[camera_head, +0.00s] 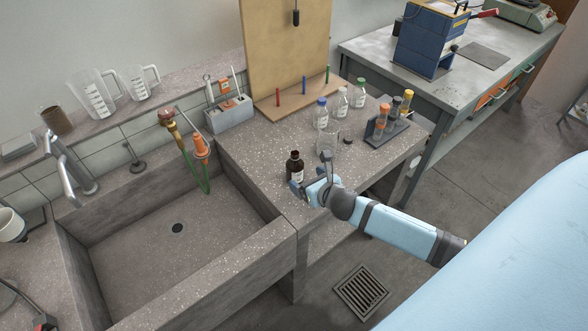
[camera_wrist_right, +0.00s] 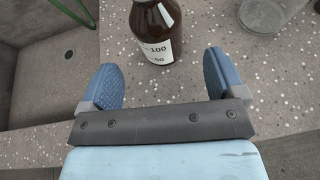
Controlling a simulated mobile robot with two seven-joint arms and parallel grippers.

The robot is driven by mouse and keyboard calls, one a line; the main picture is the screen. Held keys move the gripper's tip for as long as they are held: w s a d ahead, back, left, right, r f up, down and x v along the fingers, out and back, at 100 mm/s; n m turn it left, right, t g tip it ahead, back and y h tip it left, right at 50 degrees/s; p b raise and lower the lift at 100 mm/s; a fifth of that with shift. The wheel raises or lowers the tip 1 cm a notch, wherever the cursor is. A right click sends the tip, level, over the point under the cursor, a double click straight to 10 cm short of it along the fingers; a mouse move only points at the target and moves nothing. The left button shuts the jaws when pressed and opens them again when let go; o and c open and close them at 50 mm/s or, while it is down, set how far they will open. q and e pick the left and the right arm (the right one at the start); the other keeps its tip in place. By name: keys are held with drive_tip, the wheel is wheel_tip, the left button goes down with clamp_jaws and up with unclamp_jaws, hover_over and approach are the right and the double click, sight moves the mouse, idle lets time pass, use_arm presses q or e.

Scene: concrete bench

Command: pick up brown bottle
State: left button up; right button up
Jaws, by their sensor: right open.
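The brown bottle (camera_head: 294,166) stands upright on the speckled concrete bench, near the sink's right edge. It has a dark cap and a pale label. My right gripper (camera_head: 308,186) is at the bench front, close to the bottle on its near side. In the right wrist view the bottle (camera_wrist_right: 157,28) shows beyond and between the two open blue fingers (camera_wrist_right: 162,80), with its label marked 100 and 50. Nothing is between the fingers, and the bottle's top is cut off by the frame. My left gripper is not in view.
A glass beaker (camera_head: 327,146) stands behind the gripper; it also shows in the wrist view (camera_wrist_right: 268,12). The deep sink (camera_head: 150,262) lies left of the brown bottle.

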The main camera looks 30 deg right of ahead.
sight(300, 174)
drive_tip(key=x, duration=0.7)
drive_tip(key=shift+w+f, duration=0.15)
drive_tip(key=shift+w, duration=0.1)
drive_tip(key=shift+c, duration=0.4)
drive_tip(key=c, duration=1.1)
